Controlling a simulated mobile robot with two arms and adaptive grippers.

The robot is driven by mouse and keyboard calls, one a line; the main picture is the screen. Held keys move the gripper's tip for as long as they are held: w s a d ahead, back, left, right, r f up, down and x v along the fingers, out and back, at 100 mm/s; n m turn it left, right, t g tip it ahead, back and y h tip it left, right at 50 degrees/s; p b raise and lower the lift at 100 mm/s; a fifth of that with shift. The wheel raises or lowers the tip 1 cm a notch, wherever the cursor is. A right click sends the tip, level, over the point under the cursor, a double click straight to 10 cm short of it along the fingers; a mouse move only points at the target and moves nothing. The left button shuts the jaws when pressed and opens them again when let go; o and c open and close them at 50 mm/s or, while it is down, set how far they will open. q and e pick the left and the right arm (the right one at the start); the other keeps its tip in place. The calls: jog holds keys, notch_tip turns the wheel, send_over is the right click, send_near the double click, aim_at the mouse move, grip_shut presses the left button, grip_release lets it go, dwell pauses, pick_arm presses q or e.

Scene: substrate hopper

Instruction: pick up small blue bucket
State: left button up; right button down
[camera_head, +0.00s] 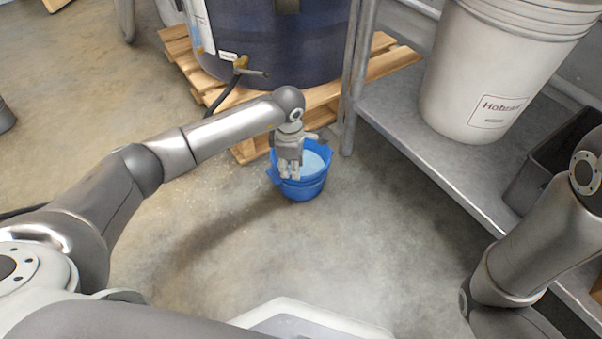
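The small blue bucket (306,189) stands upright on the concrete floor, near the pallet's front corner and left of the metal shelf. Its inside looks pale blue. My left gripper (290,174) points down at the bucket's near left rim and overlaps it in the head view. I cannot tell whether the fingers touch the rim, straddle it or hang just above it. Their opening is too small to judge. The bucket's left rim is partly hidden behind the gripper. My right arm is at the right edge, but its gripper is out of view.
A large dark blue barrel (275,45) with a brass tap (241,64) and black hose stands on a wooden pallet (395,62) behind the bucket. A metal shelf (400,110) at right holds a white bucket (480,80) and a black bin (545,165). The floor in front is clear.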

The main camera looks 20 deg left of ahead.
pick_arm(q)
jog(key=b, duration=0.2)
send_over(296, 184)
notch_tip(296, 184, down, 4)
jog(key=f, duration=0.1)
notch_tip(296, 184, down, 5)
jog(key=b, duration=0.5)
jog(key=shift+a+r+b, duration=0.1)
jog(key=shift+r+b, duration=0.1)
jog(key=shift+b, duration=0.1)
jog(key=shift+r, duration=0.1)
jog(key=shift+c, duration=0.3)
grip_shut()
jog(key=shift+w+r, duration=0.2)
